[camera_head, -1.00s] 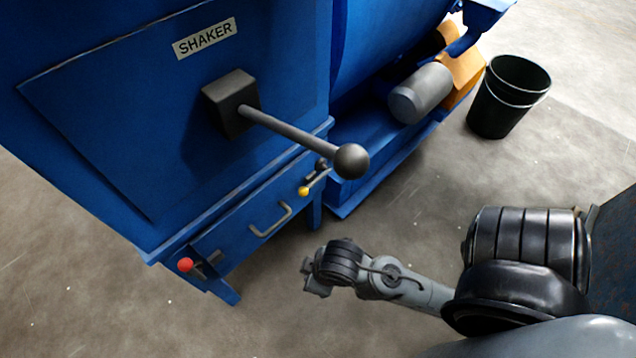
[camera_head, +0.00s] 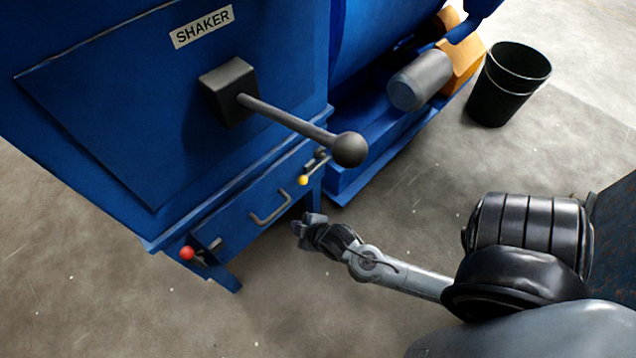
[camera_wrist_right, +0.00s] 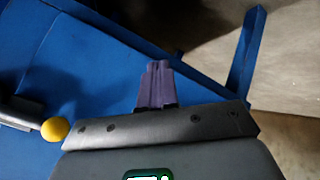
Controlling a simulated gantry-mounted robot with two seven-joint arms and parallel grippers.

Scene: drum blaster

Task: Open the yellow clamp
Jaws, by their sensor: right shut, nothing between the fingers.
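The yellow clamp (camera_head: 303,179) is a dark lever with a yellow ball knob, at the right end of the blue drawer front under the shaker box. Its yellow knob (camera_wrist_right: 54,129) also shows at the left edge of my gripper housing in the right wrist view. My right gripper (camera_head: 300,228) is below the clamp, close to the drawer front and apart from the knob in the head view. Its purplish fingers (camera_wrist_right: 157,85) are shut together with nothing between them. My left gripper is not in view.
A drawer handle (camera_head: 271,208) sits left of the yellow clamp, and a red-knobbed clamp (camera_head: 187,253) at the drawer's left end. A long lever with a black ball (camera_head: 350,149) juts out above. A black bucket (camera_head: 508,85) stands at the back right. Open floor lies in front.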

